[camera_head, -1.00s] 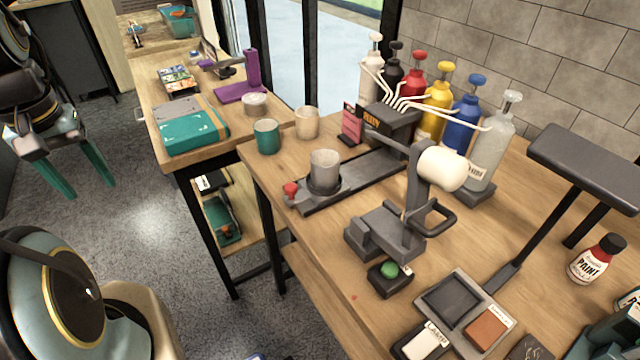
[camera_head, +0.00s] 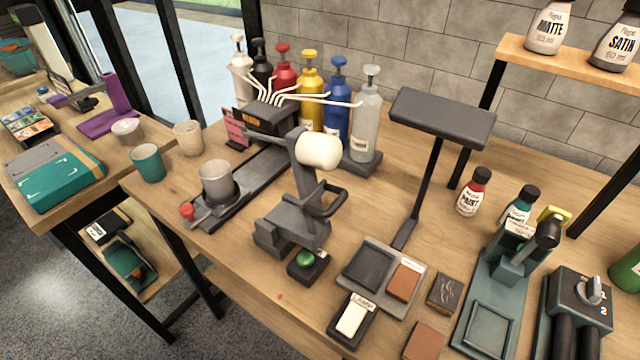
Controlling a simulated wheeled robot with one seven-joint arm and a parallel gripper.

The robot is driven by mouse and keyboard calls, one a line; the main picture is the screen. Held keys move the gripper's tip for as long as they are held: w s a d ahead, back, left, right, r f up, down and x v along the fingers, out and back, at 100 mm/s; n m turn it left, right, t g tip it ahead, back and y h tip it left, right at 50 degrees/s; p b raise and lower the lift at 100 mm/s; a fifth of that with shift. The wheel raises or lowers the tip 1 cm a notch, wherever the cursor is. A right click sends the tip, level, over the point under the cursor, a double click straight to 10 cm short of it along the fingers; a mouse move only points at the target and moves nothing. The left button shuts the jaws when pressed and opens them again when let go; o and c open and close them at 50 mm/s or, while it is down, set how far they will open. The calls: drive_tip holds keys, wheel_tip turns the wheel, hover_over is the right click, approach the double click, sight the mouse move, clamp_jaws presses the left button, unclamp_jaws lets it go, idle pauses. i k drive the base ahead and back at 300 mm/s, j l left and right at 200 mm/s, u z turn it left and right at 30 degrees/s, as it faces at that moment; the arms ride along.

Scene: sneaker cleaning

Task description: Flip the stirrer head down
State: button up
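The stirrer (camera_head: 300,195) is a dark grey stand on the wooden table, in the middle of the head view. Its head stands raised, with a white rounded cylinder (camera_head: 320,151) at the top and a thin grey shaft reaching left from it. A dark loop handle (camera_head: 328,203) sticks out on its right side. A green button (camera_head: 305,258) on a small black box is in front of its base. A grey cup (camera_head: 216,178) stands on a dark rail to the left of the stirrer. My gripper is not in view.
Several coloured pump bottles (camera_head: 311,92) stand behind the stirrer. A grey padded stand (camera_head: 442,116) rises to its right. A tray (camera_head: 343,292) with pads lies at the front. Teal and black devices (camera_head: 492,300) fill the right side. A green cup (camera_head: 147,163) stands at left.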

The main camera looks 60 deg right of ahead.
sight(307, 225)
drive_tip(key=k+z, duration=0.1)
drive_tip(key=z, duration=0.3)
drive_tip(key=k+j+z, duration=0.1)
drive_tip(key=z, duration=0.3)
drive_tip(key=k+z, duration=0.1)
drive_tip(key=z, duration=0.25)
drive_tip(key=k+z, duration=0.1)
drive_tip(key=z, duration=0.3)
